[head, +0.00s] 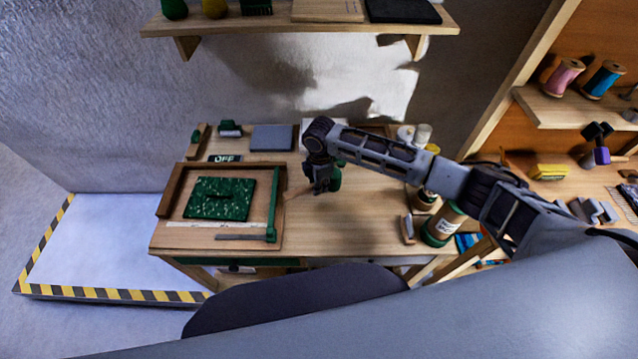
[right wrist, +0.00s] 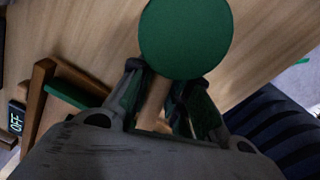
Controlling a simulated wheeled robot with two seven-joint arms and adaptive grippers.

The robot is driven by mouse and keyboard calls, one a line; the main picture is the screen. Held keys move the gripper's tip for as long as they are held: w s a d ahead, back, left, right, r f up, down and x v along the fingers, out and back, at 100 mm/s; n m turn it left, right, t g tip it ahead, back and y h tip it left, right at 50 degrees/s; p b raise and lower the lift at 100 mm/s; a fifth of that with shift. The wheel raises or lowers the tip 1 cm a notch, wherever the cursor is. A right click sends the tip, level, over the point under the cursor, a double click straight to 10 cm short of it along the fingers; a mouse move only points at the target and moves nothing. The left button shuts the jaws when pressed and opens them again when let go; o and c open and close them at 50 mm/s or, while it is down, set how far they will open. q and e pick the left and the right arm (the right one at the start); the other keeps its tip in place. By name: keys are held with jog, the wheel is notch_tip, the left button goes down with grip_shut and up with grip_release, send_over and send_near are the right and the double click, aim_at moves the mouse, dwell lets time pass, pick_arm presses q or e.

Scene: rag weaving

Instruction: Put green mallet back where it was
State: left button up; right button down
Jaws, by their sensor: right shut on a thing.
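The green mallet has a round green head (right wrist: 186,38) and a pale wooden handle (right wrist: 153,103) in the right wrist view. My right gripper (right wrist: 165,92) is shut on the handle, just below the head. In the head view my right gripper (head: 319,184) is over the middle of the wooden table (head: 350,235), to the right of the wooden frame. The mallet's green head (head: 336,179) shows partly behind the gripper, and its handle (head: 297,191) points left. I cannot tell whether the mallet touches the table. My left gripper is not in view.
The wooden frame (head: 165,192) holds a green speckled piece (head: 220,198) and a green bar (head: 272,207). An OFF display (head: 225,158) and a grey pad (head: 272,138) lie behind it. A green can (head: 441,226) stands at the table's right edge. A shelf (head: 300,26) hangs above.

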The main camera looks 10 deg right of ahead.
jog(key=shift+r, duration=0.15)
jog(key=shift+f+b, duration=0.85)
jog(key=shift+f, duration=1.85)
jog(key=shift+f, duration=0.4)
jog(key=c, duration=1.3)
grip_release()
jog(key=shift+o, duration=0.2)
jog(key=shift+r+p, duration=1.55)
jog(key=shift+p, duration=0.3)
